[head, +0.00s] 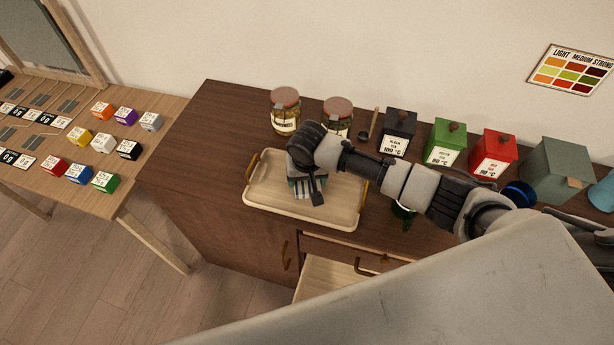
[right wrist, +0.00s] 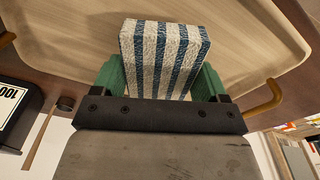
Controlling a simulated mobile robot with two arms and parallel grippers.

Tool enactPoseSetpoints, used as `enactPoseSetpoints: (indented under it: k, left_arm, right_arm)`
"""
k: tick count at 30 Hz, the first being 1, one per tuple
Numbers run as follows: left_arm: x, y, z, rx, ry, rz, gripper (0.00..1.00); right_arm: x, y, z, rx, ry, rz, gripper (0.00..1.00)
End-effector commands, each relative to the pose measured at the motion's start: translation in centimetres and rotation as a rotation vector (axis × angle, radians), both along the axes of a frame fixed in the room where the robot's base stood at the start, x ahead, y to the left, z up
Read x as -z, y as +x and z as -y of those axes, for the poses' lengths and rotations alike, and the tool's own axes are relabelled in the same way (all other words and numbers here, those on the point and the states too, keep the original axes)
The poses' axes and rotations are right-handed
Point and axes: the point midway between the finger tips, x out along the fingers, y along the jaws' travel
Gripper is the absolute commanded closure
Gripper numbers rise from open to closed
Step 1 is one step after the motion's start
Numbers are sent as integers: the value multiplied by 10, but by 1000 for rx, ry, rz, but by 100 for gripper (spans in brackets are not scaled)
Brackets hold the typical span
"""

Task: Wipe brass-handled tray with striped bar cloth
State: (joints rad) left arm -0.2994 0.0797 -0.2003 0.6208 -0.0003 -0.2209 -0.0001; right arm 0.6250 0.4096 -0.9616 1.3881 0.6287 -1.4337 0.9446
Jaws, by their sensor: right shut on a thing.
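The tray (head: 262,190) is pale wood with a raised rim and brass handles (head: 252,164), lying on the brown cabinet top. It fills the upper part of the right wrist view (right wrist: 70,40), with a handle (right wrist: 265,101) at the right. The bar cloth (right wrist: 165,50) is a thick white block with blue stripes. My right gripper (right wrist: 160,82) is shut on it between green fingers. In the head view, the cloth (head: 303,191) is over the tray's middle, partly hidden by my right gripper (head: 306,180). I cannot tell whether it touches the tray. My left gripper is not in view.
Two lidded jars (head: 285,112) stand behind the tray. Black (head: 398,133), green (head: 444,143) and red (head: 492,156) canisters and a grey-green box (head: 552,172) line the back right. An open drawer (head: 335,278) juts out in front. A table with coloured blocks (head: 78,174) stands left.

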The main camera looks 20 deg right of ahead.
Motion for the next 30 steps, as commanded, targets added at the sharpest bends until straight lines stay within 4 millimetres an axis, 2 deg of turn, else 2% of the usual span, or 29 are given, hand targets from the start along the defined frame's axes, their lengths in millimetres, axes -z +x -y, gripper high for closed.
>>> enactPoseSetpoints:
  k: [11,30]
  left_arm:
    - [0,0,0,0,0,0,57]
    - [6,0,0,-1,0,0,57]
  right_arm:
    - [1,0,0,0,0,0,45]
    - [13,0,0,0,1,-1,45]
